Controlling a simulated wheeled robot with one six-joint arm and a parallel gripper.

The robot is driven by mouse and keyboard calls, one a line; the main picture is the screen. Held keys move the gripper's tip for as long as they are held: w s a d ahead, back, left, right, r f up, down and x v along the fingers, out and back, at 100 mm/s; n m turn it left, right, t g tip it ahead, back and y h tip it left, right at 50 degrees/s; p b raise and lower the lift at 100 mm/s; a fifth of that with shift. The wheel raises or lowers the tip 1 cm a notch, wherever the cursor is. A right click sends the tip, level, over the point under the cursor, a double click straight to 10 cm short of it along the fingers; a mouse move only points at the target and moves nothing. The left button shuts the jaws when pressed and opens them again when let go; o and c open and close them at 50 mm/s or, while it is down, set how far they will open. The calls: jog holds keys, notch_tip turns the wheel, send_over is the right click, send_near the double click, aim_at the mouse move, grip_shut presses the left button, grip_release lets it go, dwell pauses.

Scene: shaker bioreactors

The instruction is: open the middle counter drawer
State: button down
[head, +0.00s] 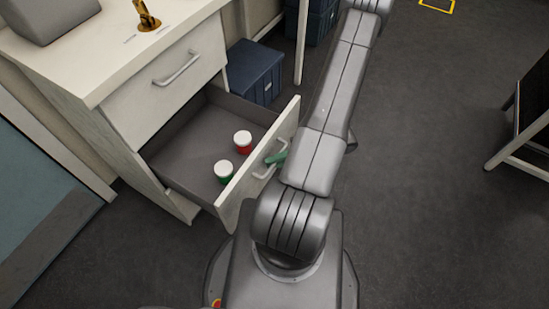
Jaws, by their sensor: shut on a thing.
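The middle counter drawer (190,148) is pulled well out of the white counter (60,52), below the shut top drawer (165,82). Its light front panel (237,190) carries a pale bar handle (262,174). The green tip of my gripper (277,157) is at this handle and shut on it. The rest of my gripper is hidden behind my arm. Inside the drawer stand two white-lidded jars, one red (242,141) and one green (223,171).
A dark blue box (254,72) stands on the floor behind the drawer. A brass-coloured object (147,16) and a grey device (45,18) sit on the countertop. A light-framed stand (520,150) is at the right.

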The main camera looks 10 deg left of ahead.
jog(key=shift+d, duration=0.25)
jog(key=c, duration=1.5)
grip_release()
jog(key=p+v, duration=0.1)
jog(key=v, duration=1.2)
jog(key=shift+d, duration=0.4)
jog(key=shift+w, duration=0.1)
jog(key=b+x, duration=0.1)
jog(key=x, duration=1.3)
jog(key=shift+a, duration=0.1)
